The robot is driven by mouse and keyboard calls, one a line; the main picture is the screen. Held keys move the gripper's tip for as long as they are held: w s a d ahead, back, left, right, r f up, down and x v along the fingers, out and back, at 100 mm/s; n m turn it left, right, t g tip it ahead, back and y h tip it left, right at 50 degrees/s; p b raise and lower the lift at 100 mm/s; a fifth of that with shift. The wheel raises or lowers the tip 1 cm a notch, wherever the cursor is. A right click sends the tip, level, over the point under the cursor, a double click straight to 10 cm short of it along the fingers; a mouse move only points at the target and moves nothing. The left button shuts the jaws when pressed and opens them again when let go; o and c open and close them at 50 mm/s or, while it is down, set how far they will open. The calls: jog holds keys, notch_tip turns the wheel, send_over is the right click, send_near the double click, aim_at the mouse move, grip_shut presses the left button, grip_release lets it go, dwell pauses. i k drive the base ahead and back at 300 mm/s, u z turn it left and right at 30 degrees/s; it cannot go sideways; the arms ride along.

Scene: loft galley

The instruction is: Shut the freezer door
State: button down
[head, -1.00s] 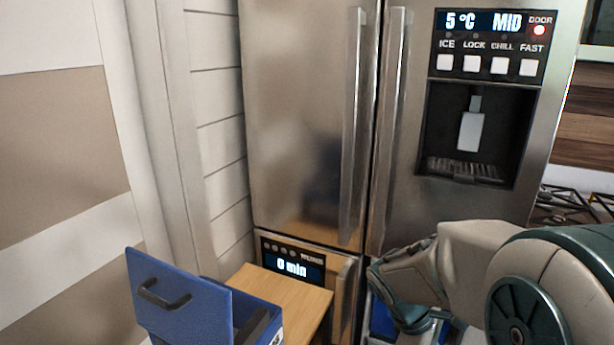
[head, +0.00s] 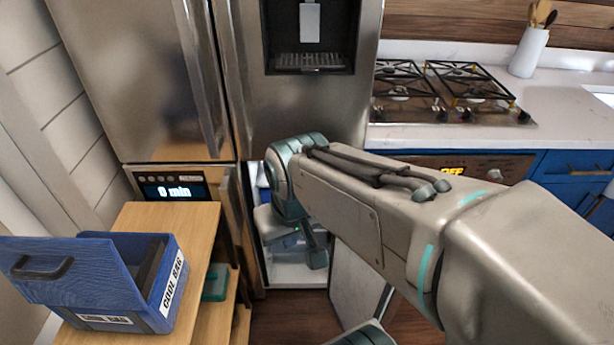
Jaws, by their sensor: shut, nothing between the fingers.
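The lower right freezer compartment (head: 292,272) stands open, its white inside showing below the water dispenser. A pale panel with a dark edge, which looks like the open freezer door (head: 357,270), is swung out to the right, partly hidden behind my arm. My gripper (head: 317,258) is small and partly hidden by my own wrist. It points down in front of the open compartment, to the left of the door, and is shut and empty. I cannot tell whether it touches anything.
A wooden stand (head: 150,225) at the left holds an open blue box (head: 110,300) marked "COOL BAG". A teal box (head: 216,283) sits on its lower shelf. A stove (head: 450,100) and counter (head: 550,125) are at the right. Bare floor (head: 290,318) shows below.

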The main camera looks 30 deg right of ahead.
aim_at(356, 294)
jog(key=u, duration=2.35)
jog(key=k, duration=1.85)
jog(key=z, duration=1.7)
